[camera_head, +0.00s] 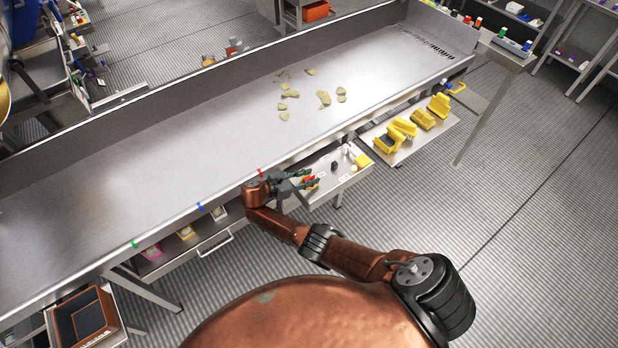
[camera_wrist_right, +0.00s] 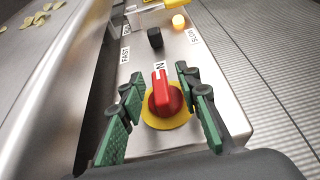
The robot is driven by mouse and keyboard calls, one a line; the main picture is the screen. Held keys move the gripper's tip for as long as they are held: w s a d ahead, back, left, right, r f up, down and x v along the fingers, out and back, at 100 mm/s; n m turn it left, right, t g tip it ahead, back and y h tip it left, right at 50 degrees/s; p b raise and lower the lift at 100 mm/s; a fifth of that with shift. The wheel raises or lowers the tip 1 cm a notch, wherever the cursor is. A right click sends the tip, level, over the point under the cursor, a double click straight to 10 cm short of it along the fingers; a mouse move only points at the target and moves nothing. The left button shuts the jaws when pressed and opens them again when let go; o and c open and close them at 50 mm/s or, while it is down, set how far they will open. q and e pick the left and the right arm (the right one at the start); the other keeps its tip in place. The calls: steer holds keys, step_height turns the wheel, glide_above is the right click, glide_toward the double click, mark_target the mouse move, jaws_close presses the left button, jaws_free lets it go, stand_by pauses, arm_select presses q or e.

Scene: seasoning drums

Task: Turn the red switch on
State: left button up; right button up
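The red switch (camera_wrist_right: 164,97) is a rotary knob on a round yellow plate, on a metal control panel (camera_wrist_right: 195,70). Its raised grip points up the picture in the right wrist view, towards a partly hidden label ending in "N". My right gripper (camera_wrist_right: 163,108) is open, with its green-padded fingers on either side of the knob and a gap at each side. In the head view my right gripper (camera_head: 297,181) is at the panel below the table's front edge, and the red switch (camera_head: 310,182) shows just past its fingers. My left gripper is not in view.
A black knob (camera_wrist_right: 155,38) and a lit yellow lamp (camera_wrist_right: 179,21) are further along the panel, near FAST and SLOW labels. The long metal table (camera_head: 215,130) borders the panel. Yellow bins (camera_head: 423,119) stand on a shelf to the right.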

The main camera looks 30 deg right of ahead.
steer(key=v, duration=1.2)
steer(key=shift+w, duration=0.1)
